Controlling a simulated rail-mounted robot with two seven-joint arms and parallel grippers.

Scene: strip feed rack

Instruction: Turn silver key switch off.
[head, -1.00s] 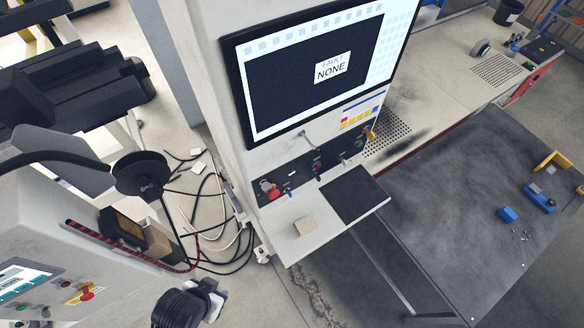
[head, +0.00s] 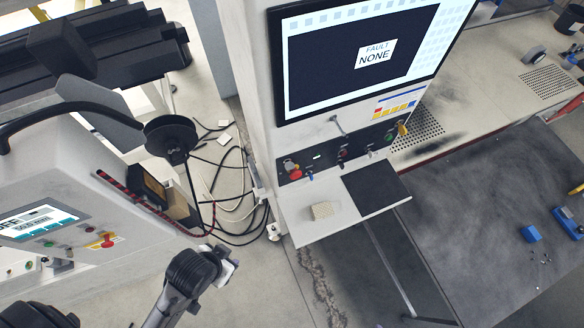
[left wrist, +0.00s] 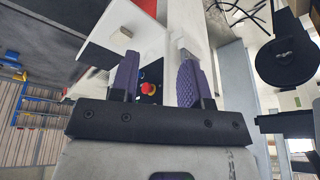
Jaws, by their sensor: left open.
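The dark control strip (head: 325,172) under the monitor carries the switches. A small silver piece (head: 370,154) on it may be the silver key switch, but its turn position is too small to read. A silver lever-like part (head: 337,123) sticks out above the strip, and a yellow one (head: 402,129) at its right end. My left gripper (head: 229,267) is low and left of the console, apart from it. In the left wrist view my left gripper (left wrist: 158,62) has its purple fingers spread and empty, with a red button (left wrist: 148,88) seen between them. My right gripper is out of view.
The monitor (head: 361,55) reads FAULT NONE. A red stop button (head: 295,172) is at the strip's left end. The white shelf (head: 292,213) below bears a beige block (head: 322,211) and a dark pad (head: 375,188). Loose cables (head: 237,195) lie left of the console.

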